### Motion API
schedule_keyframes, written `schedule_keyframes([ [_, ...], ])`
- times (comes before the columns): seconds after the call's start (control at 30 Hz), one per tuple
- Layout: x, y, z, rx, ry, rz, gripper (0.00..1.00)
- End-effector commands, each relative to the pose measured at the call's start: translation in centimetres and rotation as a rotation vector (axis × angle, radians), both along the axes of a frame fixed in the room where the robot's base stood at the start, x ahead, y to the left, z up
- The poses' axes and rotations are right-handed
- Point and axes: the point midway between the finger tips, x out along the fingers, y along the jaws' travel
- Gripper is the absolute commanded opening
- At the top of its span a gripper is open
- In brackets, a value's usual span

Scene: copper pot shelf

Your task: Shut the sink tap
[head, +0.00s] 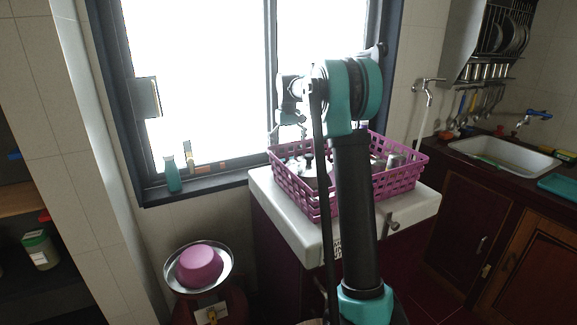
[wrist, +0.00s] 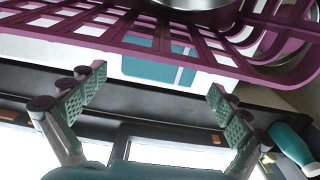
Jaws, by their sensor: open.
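The sink tap (head: 538,114), with a blue handle, is on the wall above the white sink (head: 505,153) at the far right of the head view. It is small there, and I cannot tell whether water runs. A second, metal tap (head: 428,88) is on the wall nearer the middle. My gripper (head: 290,115) is near the window, above the back left of the pink basket, far left of both taps. In the wrist view my gripper (wrist: 155,105) has its two fingers spread with nothing between them. Neither tap shows in the wrist view.
The pink basket (head: 308,197) of dishes stands on a white counter (head: 290,214) beneath my arm. A steel bowl (head: 230,264) with a pink pot (head: 200,264) is at lower left. A teal bottle (head: 171,174) stands on the windowsill. Utensils hang beside the sink.

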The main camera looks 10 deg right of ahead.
Motion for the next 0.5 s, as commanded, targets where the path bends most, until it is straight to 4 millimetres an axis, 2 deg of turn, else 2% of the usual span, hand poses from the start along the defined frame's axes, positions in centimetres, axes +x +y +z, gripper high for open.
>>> schedule_keyframes([
  [0.3,-0.4,-0.1,-4.1,0.0,0.0,0.0,1.0],
  [0.5,-0.4,-0.1,-5.1,0.0,0.0,0.0,1.0],
])
